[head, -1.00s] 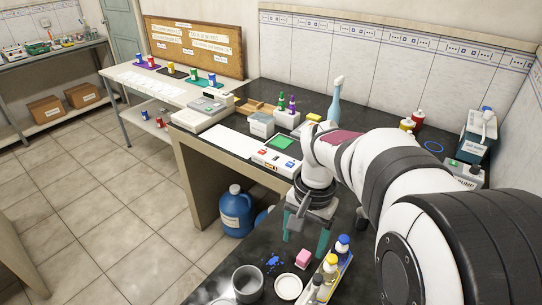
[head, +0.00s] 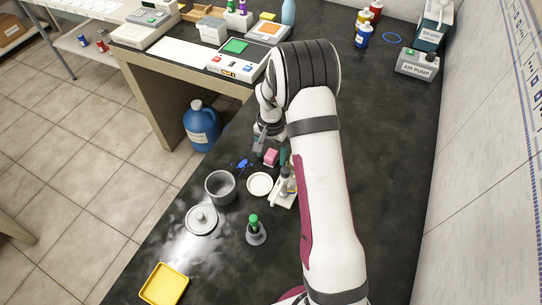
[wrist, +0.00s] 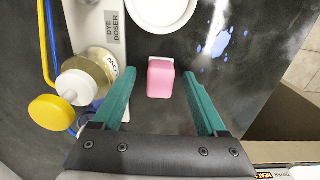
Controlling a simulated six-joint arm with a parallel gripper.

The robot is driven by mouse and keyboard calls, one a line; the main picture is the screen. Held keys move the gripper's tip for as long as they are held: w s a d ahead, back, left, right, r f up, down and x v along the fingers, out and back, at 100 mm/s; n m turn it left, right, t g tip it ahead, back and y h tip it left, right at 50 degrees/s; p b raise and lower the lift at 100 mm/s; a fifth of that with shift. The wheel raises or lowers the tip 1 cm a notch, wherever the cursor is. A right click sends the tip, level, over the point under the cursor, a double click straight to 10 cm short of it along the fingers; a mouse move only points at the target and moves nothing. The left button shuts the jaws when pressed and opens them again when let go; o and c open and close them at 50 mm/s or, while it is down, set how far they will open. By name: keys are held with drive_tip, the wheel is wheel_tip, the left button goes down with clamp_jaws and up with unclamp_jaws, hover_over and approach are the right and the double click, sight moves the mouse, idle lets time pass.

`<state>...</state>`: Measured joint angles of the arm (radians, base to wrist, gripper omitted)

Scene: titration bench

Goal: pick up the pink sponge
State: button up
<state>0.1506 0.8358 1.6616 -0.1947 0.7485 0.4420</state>
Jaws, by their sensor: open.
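The pink sponge (wrist: 160,80) is a small block on the dark bench. In the wrist view it lies between and a little beyond the tips of my gripper (wrist: 158,82), whose two green fingers are apart and empty. I cannot tell how high the fingertips are above the bench.
A yellow-capped bottle (wrist: 85,75) stands close to the left finger, by the dye doser (wrist: 113,35). A white dish (head: 260,184), a grey pot (head: 220,186) and a blue spill (head: 242,164) are near the sponge. A green-topped flask (head: 255,232) stands nearer.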

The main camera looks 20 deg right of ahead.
sight(271, 153)
drive_tip(key=shift+f, duration=0.2)
clamp_jaws()
drive_tip(key=shift+r, duration=0.15)
wheel_tip(271, 153, up, 10)
drive_tip(key=shift+f, duration=0.1)
drive_tip(key=c, duration=0.6)
unclamp_jaws()
clamp_jaws()
wheel_tip(271, 153, down, 10)
drive_tip(key=shift+r, duration=0.1)
